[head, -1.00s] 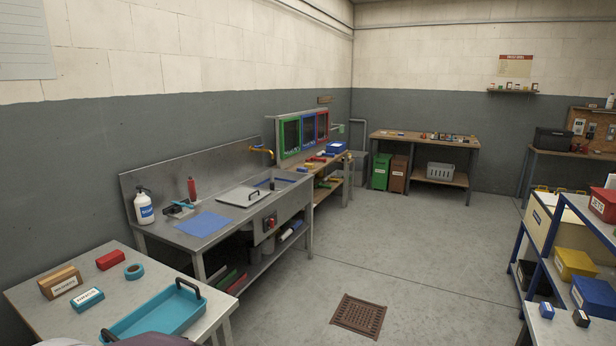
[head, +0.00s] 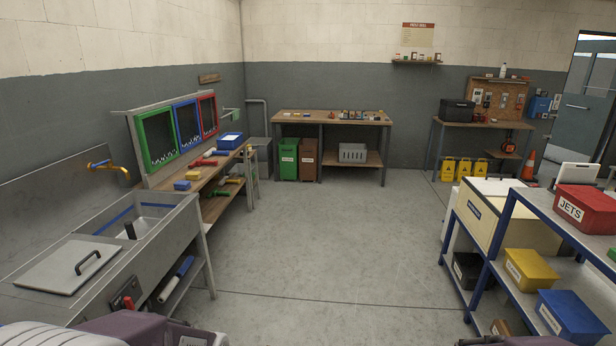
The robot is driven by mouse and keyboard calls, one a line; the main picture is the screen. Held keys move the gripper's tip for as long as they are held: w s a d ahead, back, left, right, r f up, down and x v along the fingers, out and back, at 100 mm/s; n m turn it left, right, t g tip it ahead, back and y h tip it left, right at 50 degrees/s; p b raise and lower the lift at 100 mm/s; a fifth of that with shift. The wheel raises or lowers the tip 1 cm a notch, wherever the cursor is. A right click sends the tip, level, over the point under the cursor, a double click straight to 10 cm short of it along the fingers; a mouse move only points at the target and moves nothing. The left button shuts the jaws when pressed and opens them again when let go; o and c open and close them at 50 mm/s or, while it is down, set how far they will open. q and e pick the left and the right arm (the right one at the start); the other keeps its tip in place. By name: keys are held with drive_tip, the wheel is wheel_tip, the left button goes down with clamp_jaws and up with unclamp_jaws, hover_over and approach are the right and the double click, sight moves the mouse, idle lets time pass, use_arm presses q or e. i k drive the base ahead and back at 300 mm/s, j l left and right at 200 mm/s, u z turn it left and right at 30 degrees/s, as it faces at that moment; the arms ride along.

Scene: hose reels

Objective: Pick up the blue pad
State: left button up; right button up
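A small blue block (head: 182,185) lies at the near end of the wooden bench beside the sink. It is too small to tell whether it is the blue pad. A yellow block (head: 193,176) lies just behind it. A larger blue box (head: 231,141) with a white top stands at the far end of the same bench. Parts of my own arms show along the bottom edge, but neither gripper is in view.
The steel sink (head: 150,222) with a handled lid (head: 72,266) stands at left. Framed screens in green, blue and red (head: 208,115) stand behind the bench. A blue-framed shelf (head: 490,270) with bins stands at right. The floor (head: 340,235) between is clear.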

sight(179, 186)
drive_tip(key=i+u, duration=0.15)
drive_tip(key=i, duration=0.35)
drive_tip(key=i+u, duration=0.1)
drive_tip(key=i, duration=0.45)
drive_tip(key=i+l+u, duration=0.15)
drive_tip(key=i, duration=0.35)
drive_tip(key=i+l+u, duration=0.15)
drive_tip(key=i, duration=0.35)
drive_tip(key=i+l+u, duration=0.1)
drive_tip(key=i+l, duration=0.15)
drive_tip(key=i, duration=0.25)
drive_tip(key=i+j, duration=0.3)
drive_tip(key=i, duration=0.2)
drive_tip(key=i+j, duration=0.25)
drive_tip(key=i, duration=0.25)
drive_tip(key=i+j, duration=0.25)
drive_tip(key=i, duration=0.25)
drive_tip(key=z, duration=0.05)
